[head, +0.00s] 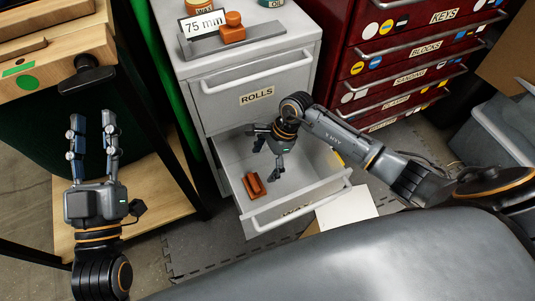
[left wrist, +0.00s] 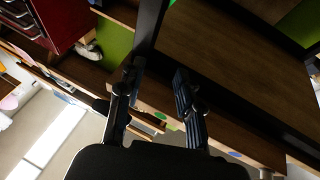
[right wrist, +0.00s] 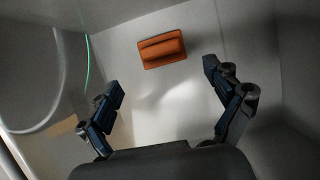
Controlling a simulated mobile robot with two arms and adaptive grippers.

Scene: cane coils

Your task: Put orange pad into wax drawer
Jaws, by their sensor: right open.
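An orange pad (head: 254,184) lies on the floor of an open grey drawer (head: 326,187), towards its left side. The label on the drawer front is partly visible and hard to read. My right gripper (head: 274,165) reaches down inside the drawer, open and empty, to the right of the pad and apart from it. In the right wrist view the orange pad (right wrist: 162,49) lies flat beyond the open fingers (right wrist: 163,88). My left gripper (head: 93,119) is open and empty beside the wooden bench; its fingers also show in the left wrist view (left wrist: 157,72).
The shut drawer labelled ROLLS (head: 256,97) is above the open one. On the cabinet top are a grey tray with a 75 mm sign (head: 203,23), another orange block (head: 232,30) and tins. A dark red drawer cabinet (head: 400,60) stands to the right, a wooden bench (head: 50,55) left.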

